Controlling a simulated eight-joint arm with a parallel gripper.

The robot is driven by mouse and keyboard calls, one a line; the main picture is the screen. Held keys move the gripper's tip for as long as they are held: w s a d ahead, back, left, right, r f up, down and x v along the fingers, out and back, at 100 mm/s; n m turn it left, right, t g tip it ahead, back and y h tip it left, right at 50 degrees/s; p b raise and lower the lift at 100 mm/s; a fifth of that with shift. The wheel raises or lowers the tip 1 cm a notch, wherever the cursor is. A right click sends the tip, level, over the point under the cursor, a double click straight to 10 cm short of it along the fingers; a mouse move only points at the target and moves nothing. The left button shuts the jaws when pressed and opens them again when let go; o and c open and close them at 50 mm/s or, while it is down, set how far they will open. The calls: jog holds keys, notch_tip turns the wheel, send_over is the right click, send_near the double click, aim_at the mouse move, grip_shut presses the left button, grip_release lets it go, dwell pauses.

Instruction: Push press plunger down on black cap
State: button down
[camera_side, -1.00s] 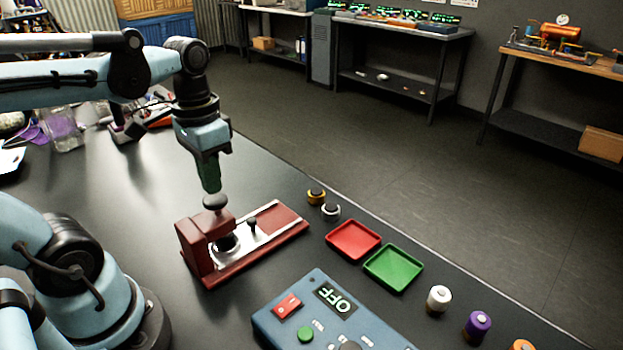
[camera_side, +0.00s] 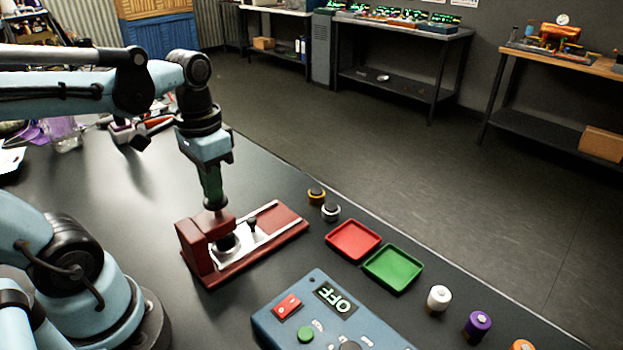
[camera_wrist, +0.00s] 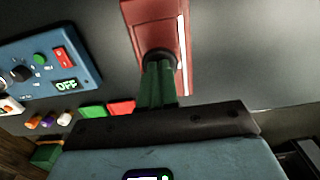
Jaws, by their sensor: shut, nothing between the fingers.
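The red press (camera_side: 190,248) stands on the dark table with its base running back to the right. Its dark round plunger knob (camera_side: 215,204) is on top, directly under my gripper (camera_side: 213,200). My gripper points straight down, its green fingers shut and empty, with the tips at the knob; they look in contact. In the wrist view my green fingers (camera_wrist: 159,68) cover most of the knob and the press body (camera_wrist: 155,20) shows beyond. A dark cylinder under the press head (camera_side: 226,242) sits on the silver plate; I cannot tell whether it is the black cap.
A blue control box (camera_side: 325,315) reading OFF is in front. A red tray (camera_side: 352,240) and a green tray (camera_side: 393,267) lie to the right.

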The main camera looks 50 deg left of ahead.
jog(key=shift+f, duration=0.55)
dwell(0.4)
jog(key=shift+r, duration=2.65)
notch_tip(320, 180, up, 6)
jog(key=w+d+f+t, duration=0.5)
jog(key=w+f+t, duration=0.1)
jog(key=f, duration=0.4)
jog(key=shift+f+t, duration=0.2)
jog(key=shift+t, duration=0.4)
